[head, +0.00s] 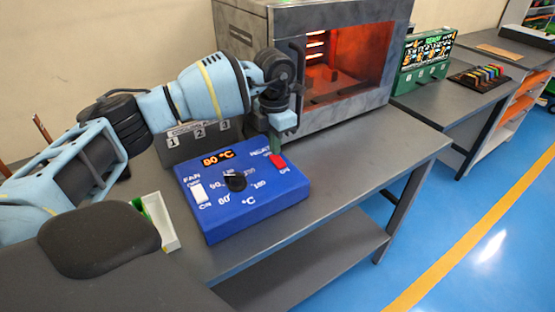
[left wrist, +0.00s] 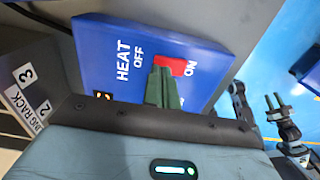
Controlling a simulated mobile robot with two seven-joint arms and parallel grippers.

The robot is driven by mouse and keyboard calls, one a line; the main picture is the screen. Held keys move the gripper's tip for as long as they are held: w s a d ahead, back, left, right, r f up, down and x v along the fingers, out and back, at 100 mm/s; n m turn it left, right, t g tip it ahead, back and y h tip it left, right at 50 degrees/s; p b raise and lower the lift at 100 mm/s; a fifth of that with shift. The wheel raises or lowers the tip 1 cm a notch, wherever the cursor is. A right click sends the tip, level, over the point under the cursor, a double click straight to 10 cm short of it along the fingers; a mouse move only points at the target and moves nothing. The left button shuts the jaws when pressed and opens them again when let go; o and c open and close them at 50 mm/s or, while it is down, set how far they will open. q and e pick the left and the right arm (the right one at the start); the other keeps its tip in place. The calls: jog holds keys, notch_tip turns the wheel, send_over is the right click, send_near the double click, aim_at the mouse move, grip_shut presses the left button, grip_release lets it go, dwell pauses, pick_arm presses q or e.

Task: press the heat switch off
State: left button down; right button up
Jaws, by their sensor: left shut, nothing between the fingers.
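The blue control box (head: 240,190) stands on the grey bench, with an 80 °C display, a black knob (head: 235,181) and a white fan switch (head: 198,193). Its red heat switch (head: 277,161) is at the upper right, between the OFF and ON labels. In the left wrist view the red switch (left wrist: 176,66) is partly hidden by my fingers. My left gripper (head: 275,145) is shut and empty, its green fingertips (left wrist: 163,78) at the OFF side of the switch. I cannot tell whether they touch it. My right gripper (left wrist: 273,102) shows small at the right, its fingers apart.
The oven (head: 345,97) behind the box glows orange inside. A numbered rack (head: 180,146) stands behind the box at the left. A small white tray (head: 167,228) is left of the box. Bare bench lies to the right of the box.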

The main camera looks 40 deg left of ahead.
pick_arm(q)
jog(key=shift+f, duration=0.25)
pick_arm(e)
jog(key=shift+f, duration=0.1)
pick_arm(q)
jog(key=shift+f, duration=0.2)
pick_arm(e)
jog(key=shift+w, duration=0.3)
